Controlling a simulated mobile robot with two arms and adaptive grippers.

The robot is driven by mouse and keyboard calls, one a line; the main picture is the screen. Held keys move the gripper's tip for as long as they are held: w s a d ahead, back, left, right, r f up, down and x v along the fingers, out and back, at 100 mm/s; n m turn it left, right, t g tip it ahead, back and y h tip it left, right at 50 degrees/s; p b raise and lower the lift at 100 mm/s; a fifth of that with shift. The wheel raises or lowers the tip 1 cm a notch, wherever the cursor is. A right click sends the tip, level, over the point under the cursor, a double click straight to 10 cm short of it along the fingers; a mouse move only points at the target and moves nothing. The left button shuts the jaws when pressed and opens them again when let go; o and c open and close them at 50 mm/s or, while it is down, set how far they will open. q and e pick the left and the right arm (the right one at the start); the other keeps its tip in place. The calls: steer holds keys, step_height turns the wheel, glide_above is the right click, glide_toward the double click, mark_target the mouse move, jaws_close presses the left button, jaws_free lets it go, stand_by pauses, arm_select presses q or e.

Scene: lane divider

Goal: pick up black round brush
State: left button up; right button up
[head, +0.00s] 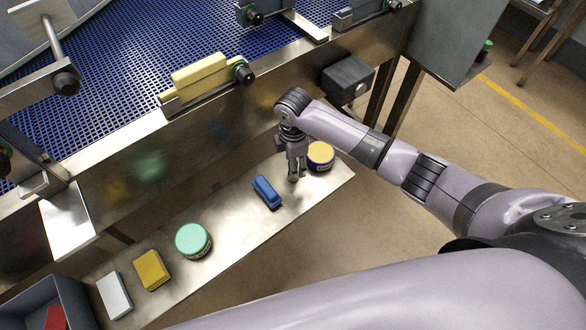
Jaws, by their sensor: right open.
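I cannot make out a plainly black round brush. A round piece with a tan-yellow top and a dark purplish side (320,156) stands near the right end of the metal shelf (232,262). I cannot tell whether it is a brush. My right gripper (294,176) is open and points down over the shelf, just left of this round piece. It seems apart from it, and its fingers hold nothing that I can see. A blue block-shaped brush or sponge (266,191) lies to the left of the gripper. My left gripper is out of view.
A green-topped round tub (193,240), a yellow block (152,270) and a white block (115,295) lie further left on the shelf. A grey bin (62,295) with a red item is at lower left. The blue mesh conveyor (130,75) with its metal side wall runs behind.

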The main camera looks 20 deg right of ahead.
step_height(320, 180, down, 4)
steer(key=shift+w+f, duration=0.1)
steer(key=shift+w, duration=0.05)
steer(key=shift+c, duration=0.2)
jaws_close()
stand_by(0.5)
